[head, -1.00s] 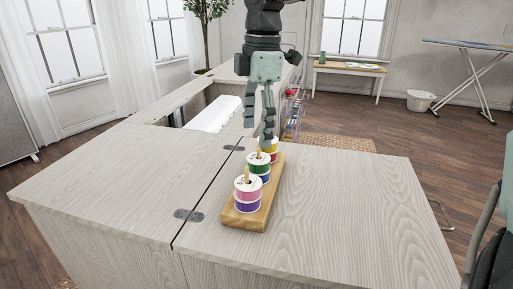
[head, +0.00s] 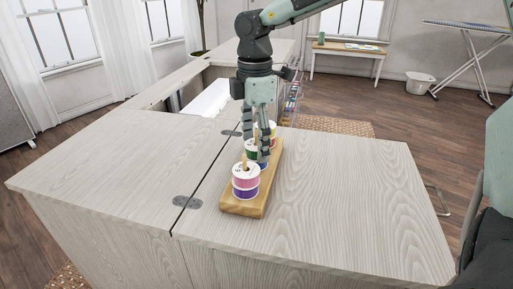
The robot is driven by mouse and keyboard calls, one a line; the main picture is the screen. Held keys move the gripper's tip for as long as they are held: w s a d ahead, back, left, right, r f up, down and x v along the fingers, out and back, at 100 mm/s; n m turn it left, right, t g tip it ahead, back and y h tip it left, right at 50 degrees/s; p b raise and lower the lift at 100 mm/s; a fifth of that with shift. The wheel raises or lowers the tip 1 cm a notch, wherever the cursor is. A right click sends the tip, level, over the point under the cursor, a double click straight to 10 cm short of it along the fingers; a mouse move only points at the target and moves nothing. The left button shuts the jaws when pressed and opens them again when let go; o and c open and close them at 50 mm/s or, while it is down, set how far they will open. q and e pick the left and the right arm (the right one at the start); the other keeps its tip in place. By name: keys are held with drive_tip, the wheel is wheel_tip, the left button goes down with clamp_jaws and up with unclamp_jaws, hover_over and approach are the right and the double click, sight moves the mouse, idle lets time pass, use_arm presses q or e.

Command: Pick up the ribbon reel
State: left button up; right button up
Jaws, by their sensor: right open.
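A wooden stand (head: 244,207) lies on the cabinet top and bears a row of ribbon reels on upright pegs. The front reel (head: 246,183) is pink over purple with a white top and shows clearly. My left gripper is not in view.
The pale wood cabinet top (head: 340,200) is bare to the right and left of the stand. Metal hinges (head: 187,202) sit along the seam. A white recess lies behind at the left.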

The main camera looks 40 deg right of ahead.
drive_tip(key=shift+c, duration=0.2)
drive_tip(key=c, duration=1)
drive_tip(key=shift+c, duration=0.2)
drive_tip(key=shift+r, duration=0.35)
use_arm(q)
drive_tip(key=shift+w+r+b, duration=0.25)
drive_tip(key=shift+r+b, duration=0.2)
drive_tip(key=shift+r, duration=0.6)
use_arm(e)
wheel_tip(320, 180, up, 9)
drive_tip(key=shift+r, duration=0.2)
